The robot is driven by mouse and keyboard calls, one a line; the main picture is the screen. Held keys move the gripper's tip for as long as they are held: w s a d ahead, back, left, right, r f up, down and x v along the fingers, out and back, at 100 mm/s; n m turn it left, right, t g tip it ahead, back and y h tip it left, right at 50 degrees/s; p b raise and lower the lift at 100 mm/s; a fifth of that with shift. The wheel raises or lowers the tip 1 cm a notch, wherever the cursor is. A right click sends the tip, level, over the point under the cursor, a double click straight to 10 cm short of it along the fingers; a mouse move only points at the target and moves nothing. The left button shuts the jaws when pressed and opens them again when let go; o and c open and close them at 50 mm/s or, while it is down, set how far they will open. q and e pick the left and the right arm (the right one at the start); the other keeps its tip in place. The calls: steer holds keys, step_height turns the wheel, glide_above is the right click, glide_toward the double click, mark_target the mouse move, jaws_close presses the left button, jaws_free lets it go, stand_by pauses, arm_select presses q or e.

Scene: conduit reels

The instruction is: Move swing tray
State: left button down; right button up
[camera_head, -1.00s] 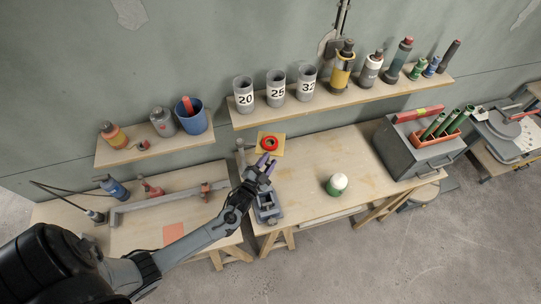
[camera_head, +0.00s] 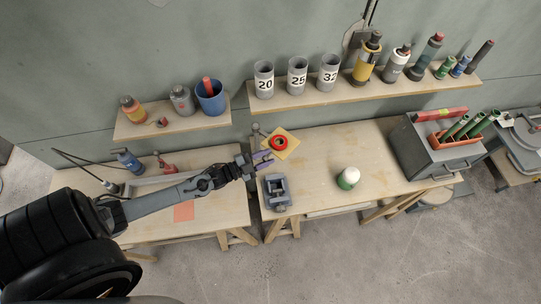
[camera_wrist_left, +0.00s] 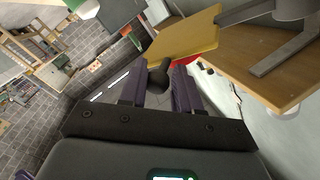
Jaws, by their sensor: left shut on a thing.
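The swing tray (camera_head: 292,148) is a flat yellow plate by the back left corner of the right workbench, turned at an angle. A red ring (camera_head: 279,143) with a dark centre sits on it. My left gripper (camera_head: 264,158) is at the tray's near left side. In the left wrist view, its purple fingers (camera_wrist_left: 158,88) are shut around a dark round knob (camera_wrist_left: 158,74) beside the yellow tray (camera_wrist_left: 187,37). Part of the red ring shows below the tray's edge there. My right gripper is not in view.
A grey vise (camera_head: 277,190) stands on the bench's left front edge. A green and white bottle (camera_head: 348,178) stands mid-bench, and a grey toolbox (camera_head: 430,150) at right. A shelf (camera_head: 370,98) with numbered cups runs behind. The bench between tray and bottle is clear.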

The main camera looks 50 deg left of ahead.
arm_select(q)
steer(key=shift+s+a+f+m+g+h+b, duration=0.2)
steer(key=shift+s+a+m+g+h+b, duration=0.3)
steer(key=shift+s+m+h, duration=0.35)
steer(key=shift+s+a+f+m+g+h+b, duration=0.15)
steer(key=shift+s+a+m+g+h+b, duration=0.35)
steer(key=shift+h, duration=0.5)
steer(key=shift+s+a+f+m+g+h+b, duration=0.2)
steer(key=shift+s+a+m+g+h+b, duration=0.35)
steer(key=shift+s+h, duration=0.4)
steer(key=c, duration=1.2)
jaws_free()
steer(key=shift+o, duration=1.4)
steer(key=shift+r, duration=0.1)
steer(key=shift+a+r, duration=0.1)
steer(key=shift+r, duration=0.05)
